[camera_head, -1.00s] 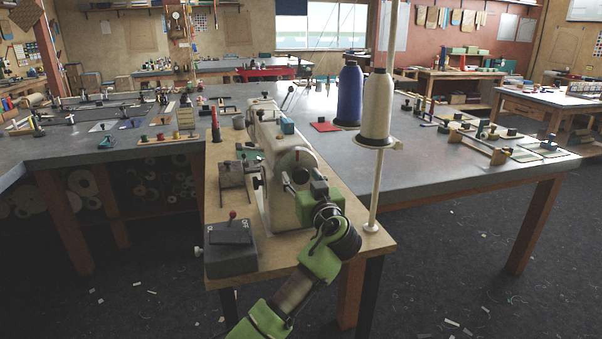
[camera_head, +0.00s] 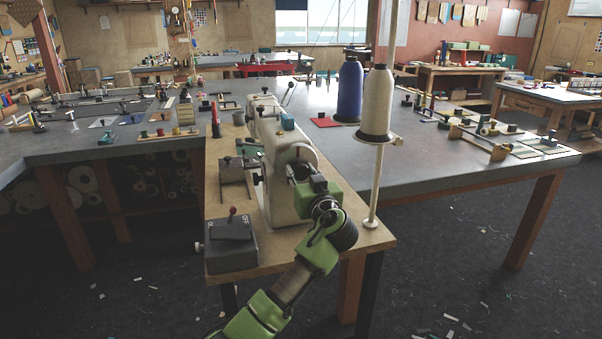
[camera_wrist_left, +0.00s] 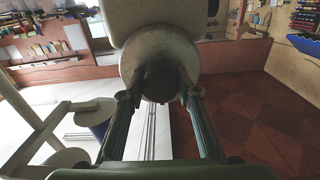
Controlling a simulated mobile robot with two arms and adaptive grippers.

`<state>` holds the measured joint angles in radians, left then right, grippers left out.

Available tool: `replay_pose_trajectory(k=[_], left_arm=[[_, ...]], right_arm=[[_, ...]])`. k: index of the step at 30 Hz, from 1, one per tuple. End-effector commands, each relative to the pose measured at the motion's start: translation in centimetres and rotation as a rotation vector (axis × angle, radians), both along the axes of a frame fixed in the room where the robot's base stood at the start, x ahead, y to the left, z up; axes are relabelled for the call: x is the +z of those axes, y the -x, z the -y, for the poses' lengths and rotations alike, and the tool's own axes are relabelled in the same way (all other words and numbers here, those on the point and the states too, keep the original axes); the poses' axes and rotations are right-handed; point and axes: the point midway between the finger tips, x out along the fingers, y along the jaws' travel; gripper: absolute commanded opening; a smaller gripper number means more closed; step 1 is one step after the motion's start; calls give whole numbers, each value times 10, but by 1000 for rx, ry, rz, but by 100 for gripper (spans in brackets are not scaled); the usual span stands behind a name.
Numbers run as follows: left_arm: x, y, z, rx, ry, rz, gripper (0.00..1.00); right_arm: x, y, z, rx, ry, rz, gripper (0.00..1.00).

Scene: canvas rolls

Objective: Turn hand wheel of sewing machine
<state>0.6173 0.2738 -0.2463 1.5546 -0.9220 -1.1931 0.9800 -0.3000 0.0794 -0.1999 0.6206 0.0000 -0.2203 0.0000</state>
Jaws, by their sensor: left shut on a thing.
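The cream sewing machine (camera_head: 280,145) stands on a wooden-topped stand, its near end toward me. Its pale round hand wheel (camera_head: 301,154) is at that end, partly hidden by my gripper. My left gripper (camera_head: 304,176) reaches up from below to the wheel. In the left wrist view the wheel (camera_wrist_left: 150,47) is a pale disc straight ahead. There the two fingers of my left gripper (camera_wrist_left: 162,90) are closed on the sides of a dark round part at the wheel's centre. My right gripper is not in view.
A grey switch box (camera_head: 231,247) with a red-tipped lever sits left of my arm. A white thread cone (camera_head: 377,105) on a thin stand is close on the right, with a blue cone (camera_head: 349,92) behind. The grey worktable (camera_head: 440,165) surrounds the machine.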

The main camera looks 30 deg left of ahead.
Motion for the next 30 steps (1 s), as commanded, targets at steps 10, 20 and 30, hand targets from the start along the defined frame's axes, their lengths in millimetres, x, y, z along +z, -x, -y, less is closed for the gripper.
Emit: replay_pose_trajectory(k=[10, 20, 30], left_arm=[[1, 0, 0, 0, -150, -176, 9], [2, 0, 0, 0, -354, -416, 9], [3, 0, 0, 0, -564, -662, 9]], right_arm=[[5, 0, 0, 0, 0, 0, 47], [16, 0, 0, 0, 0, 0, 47], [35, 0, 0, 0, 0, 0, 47]])
